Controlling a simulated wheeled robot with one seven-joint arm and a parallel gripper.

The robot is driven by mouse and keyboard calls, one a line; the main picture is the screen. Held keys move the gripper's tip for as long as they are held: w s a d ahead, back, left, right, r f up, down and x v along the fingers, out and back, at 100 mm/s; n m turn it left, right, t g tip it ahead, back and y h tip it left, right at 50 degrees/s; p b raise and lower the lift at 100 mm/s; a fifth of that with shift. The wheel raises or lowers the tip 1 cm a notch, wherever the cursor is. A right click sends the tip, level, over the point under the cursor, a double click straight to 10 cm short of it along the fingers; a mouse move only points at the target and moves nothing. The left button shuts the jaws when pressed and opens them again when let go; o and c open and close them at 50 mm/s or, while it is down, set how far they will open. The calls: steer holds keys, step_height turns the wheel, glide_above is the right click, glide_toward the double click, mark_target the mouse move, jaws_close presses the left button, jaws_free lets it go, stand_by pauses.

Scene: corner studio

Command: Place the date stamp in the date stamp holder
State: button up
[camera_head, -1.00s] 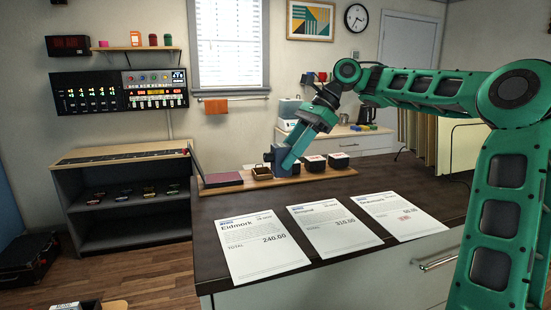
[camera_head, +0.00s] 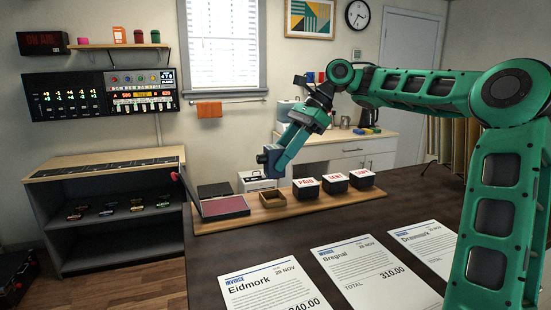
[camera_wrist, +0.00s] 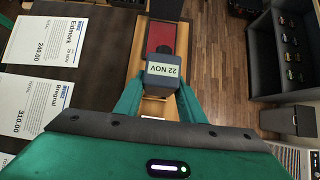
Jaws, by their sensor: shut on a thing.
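My gripper (camera_head: 277,162) is shut on the date stamp (camera_head: 265,158), a dark blue block held in the air above the wooden board. In the wrist view the stamp (camera_wrist: 162,72) shows a label reading "22 NOV", between the green fingers. The date stamp holder appears to be the small open wooden box (camera_head: 272,199) on the board. It looks empty and lies below the stamp, slightly to its right in the head view. In the wrist view the stamp and gripper hide much of the board below.
The wooden board (camera_head: 225,225) also carries an open red ink pad (camera_head: 224,206) on the left and stamps marked PAID (camera_head: 306,188), SENT (camera_head: 335,184) and COPY (camera_head: 361,179) on the right. Invoices (camera_head: 270,290) lie on the dark counter in front.

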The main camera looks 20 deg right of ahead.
mark_target(278, 175)
steer(key=shift+a+f, duration=0.2)
steer(key=shift+f, duration=1.15)
steer(key=shift+a+f, duration=0.15)
steer(key=shift+f, duration=1.8)
steer(key=shift+f, duration=0.25)
steer(key=o, duration=1.3)
steer(key=shift+d, duration=0.1)
steer(key=v, duration=1)
steer(key=shift+w+d+r, duration=0.15)
steer(key=shift+w+r, duration=0.05)
steer(key=shift+r, duration=0.05)
